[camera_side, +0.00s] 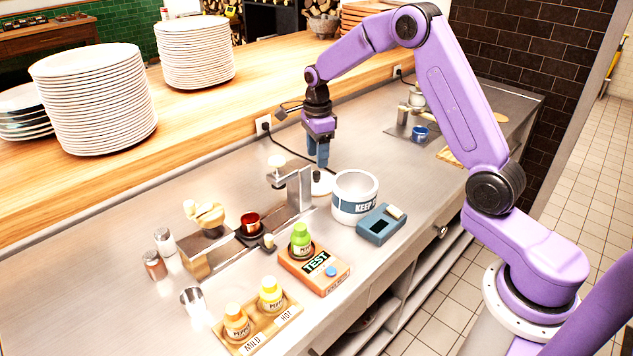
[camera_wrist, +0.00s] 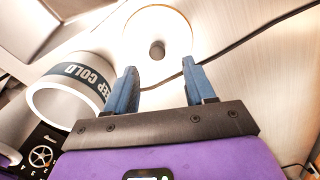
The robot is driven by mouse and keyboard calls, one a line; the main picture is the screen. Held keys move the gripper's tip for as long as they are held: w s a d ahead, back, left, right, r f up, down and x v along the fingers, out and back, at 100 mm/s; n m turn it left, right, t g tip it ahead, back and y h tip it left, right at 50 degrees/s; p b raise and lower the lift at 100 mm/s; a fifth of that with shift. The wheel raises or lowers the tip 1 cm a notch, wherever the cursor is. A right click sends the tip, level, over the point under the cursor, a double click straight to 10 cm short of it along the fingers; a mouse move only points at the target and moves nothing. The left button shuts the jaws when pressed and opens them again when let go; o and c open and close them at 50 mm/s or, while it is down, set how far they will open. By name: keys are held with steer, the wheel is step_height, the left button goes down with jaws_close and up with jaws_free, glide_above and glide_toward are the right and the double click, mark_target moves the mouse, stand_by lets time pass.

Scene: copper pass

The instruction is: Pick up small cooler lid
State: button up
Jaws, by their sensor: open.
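The small cooler lid (camera_wrist: 178,32) is a round white disc with a pale rim and a small grey knob (camera_wrist: 157,48) at its middle. It lies on the steel counter. In the side view the lid (camera_side: 321,186) shows just left of the white cooler (camera_side: 355,203), which has a "KEEP COLD" band. The cooler (camera_wrist: 72,82) is at the left in the wrist view, its mouth uncovered. My gripper (camera_side: 318,163) points down above the lid. In the wrist view my gripper (camera_wrist: 159,66) has its blue fingers apart, with nothing between them, and the knob shows beyond the tips.
A black cable (camera_wrist: 240,41) runs along the counter past the lid. A blue-grey device (camera_side: 380,224) stands in front of the cooler. A metal stand (camera_side: 297,190) is close left of the lid. An orange TEST box (camera_side: 315,272) with a green-capped bottle is nearer.

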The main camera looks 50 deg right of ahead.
mark_target(317, 172)
steer(key=f, duration=0.5)
steer(key=shift+a, duration=0.2)
jaws_close()
